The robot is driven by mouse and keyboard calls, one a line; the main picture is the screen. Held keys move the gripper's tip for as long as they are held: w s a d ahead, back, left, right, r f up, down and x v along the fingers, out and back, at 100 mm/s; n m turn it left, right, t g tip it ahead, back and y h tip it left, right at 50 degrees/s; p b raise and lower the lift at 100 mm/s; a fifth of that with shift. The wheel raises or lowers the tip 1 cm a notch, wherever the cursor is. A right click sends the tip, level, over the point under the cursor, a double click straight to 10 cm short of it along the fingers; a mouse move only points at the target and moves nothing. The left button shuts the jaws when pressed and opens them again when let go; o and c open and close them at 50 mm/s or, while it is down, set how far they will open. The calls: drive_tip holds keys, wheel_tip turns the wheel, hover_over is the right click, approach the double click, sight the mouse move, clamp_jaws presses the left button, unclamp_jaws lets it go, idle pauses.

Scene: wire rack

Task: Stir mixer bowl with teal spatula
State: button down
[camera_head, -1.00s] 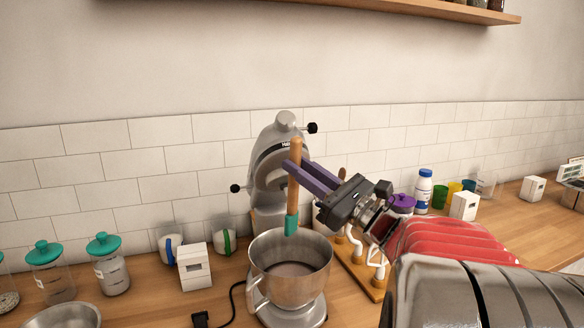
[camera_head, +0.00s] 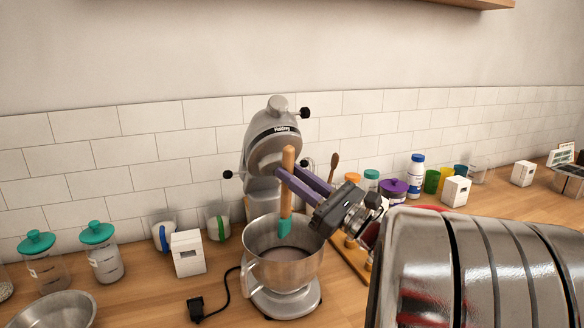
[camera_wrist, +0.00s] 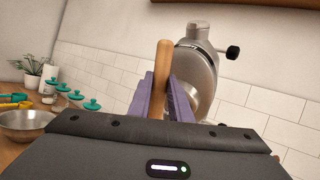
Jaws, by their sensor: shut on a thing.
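The teal spatula (camera_head: 286,200) has a wooden handle and a teal head. My gripper (camera_head: 283,174) is shut on the handle, with its purple fingers on either side. The spatula is held upright, and its teal head is at the mouth of the metal mixer bowl (camera_head: 262,265), overlapping the bowl's far inner wall in the head view. I cannot tell whether it touches the wall. The wrist view shows the wooden handle (camera_wrist: 162,75) between the purple fingers; the teal head is hidden there. The bowl sits on the stand mixer (camera_head: 272,135), whose head is tilted up.
Teal-lidded jars (camera_head: 100,255) and a white box (camera_head: 188,254) stand left of the bowl. A second metal bowl (camera_head: 60,312) is at the lower left. A purple-lidded jar (camera_head: 393,192) and a wooden board (camera_head: 350,262) are to the right. A black plug (camera_head: 197,309) lies in front.

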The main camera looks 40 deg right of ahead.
wheel_tip(320, 180, down, 11)
idle(1.3)
drive_tip(key=shift+f, duration=0.15)
